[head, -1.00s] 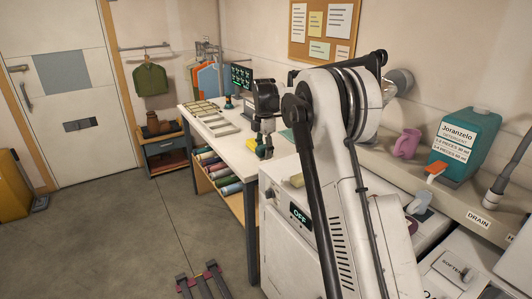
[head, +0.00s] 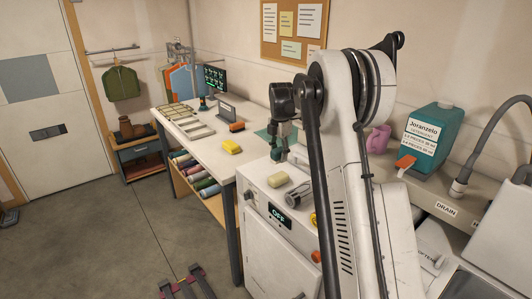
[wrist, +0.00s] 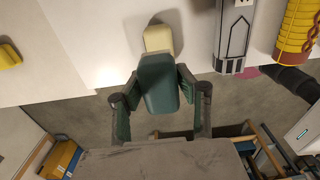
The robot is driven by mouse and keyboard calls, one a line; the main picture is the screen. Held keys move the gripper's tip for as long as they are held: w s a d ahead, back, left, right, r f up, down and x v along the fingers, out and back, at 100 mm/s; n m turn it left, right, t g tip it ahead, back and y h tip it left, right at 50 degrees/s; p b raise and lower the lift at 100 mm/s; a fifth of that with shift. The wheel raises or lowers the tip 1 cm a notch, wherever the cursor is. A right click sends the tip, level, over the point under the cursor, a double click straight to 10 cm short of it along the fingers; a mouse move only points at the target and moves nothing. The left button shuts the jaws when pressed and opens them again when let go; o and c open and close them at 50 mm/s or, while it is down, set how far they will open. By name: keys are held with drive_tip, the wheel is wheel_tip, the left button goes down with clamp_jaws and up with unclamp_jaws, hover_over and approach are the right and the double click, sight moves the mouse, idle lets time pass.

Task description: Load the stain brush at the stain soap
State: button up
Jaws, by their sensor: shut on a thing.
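My gripper (head: 279,153) is shut on a dark teal block-shaped thing, apparently the stain brush (wrist: 158,85), held between both fingers. Its bristles cannot be made out. A pale yellow block, apparently the stain soap (head: 277,179), lies on the white machine top near its left edge. In the head view my gripper is just above it. In the wrist view the soap (wrist: 158,36) shows just beyond the brush's far end, partly covered by it. I cannot tell whether brush and soap touch.
A yellow sponge (head: 231,146) and an orange brush (head: 237,127) lie on the white table to the left. A teal detergent jug (head: 432,138) stands on the right shelf.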

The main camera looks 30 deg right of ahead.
sight(279, 176)
drive_tip(key=shift+f+b, duration=1.15)
drive_tip(key=shift+f, duration=1.85)
drive_tip(key=shift+f+b, duration=0.55)
drive_tip(key=shift+b, duration=0.05)
idle(0.7)
drive_tip(key=shift+r+p, duration=1.3)
drive_tip(key=shift+r, duration=2.25)
drive_tip(key=shift+s+f, duration=0.1)
